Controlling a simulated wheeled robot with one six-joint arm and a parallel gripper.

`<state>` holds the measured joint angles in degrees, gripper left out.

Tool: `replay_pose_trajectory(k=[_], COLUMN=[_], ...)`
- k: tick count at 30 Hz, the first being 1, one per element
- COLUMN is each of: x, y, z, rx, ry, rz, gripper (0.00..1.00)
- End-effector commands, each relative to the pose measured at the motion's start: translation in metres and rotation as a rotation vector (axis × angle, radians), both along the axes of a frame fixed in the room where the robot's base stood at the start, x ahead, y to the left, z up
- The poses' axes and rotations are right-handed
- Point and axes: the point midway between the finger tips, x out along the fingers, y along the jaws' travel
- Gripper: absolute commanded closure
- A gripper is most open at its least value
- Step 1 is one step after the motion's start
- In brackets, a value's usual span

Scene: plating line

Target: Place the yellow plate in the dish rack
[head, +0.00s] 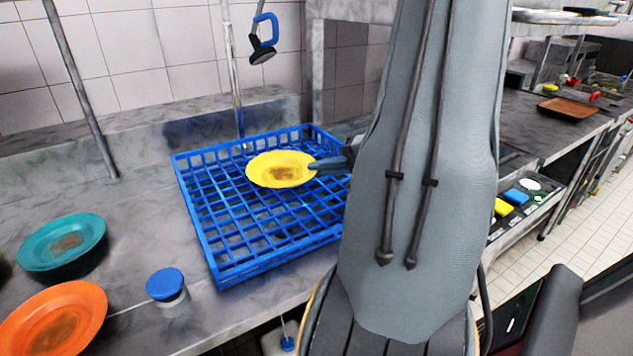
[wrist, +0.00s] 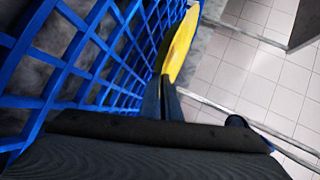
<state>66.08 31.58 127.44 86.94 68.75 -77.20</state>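The yellow plate (head: 281,170), with a brown stain in its middle, is over the blue dish rack (head: 228,272) in the head view. My gripper (head: 318,165) is shut on the plate's right rim. In the wrist view the fingers (wrist: 168,88) meet at the edge of the yellow plate (wrist: 180,45), and the blue rack lattice (wrist: 75,60) fills the left side. I cannot tell whether the plate touches the rack's floor. My arm hides the rack's right end in the head view.
A teal plate (head: 62,243) and an orange plate (head: 55,322), both stained, lie on the counter at left. A blue-capped jar (head: 167,287) stands at the rack's near left. A blue-handled sprayer (head: 264,38) hangs above. A metal pole (head: 232,85) rises behind the rack.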

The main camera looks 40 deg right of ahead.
Motion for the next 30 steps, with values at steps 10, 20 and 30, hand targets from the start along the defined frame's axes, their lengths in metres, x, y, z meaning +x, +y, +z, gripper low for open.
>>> replay_pose_trajectory(k=[10, 20, 30], x=[-0.001, 0.0, 0.0], y=[-0.001, -0.001, -0.001], z=[-0.03, -0.047, -0.05], rx=[0.001, -0.001, -0.001], ry=[0.0, -0.001, -0.001], rz=[-0.002, -0.001, -0.001], gripper=[1.0, 1.0, 0.92])
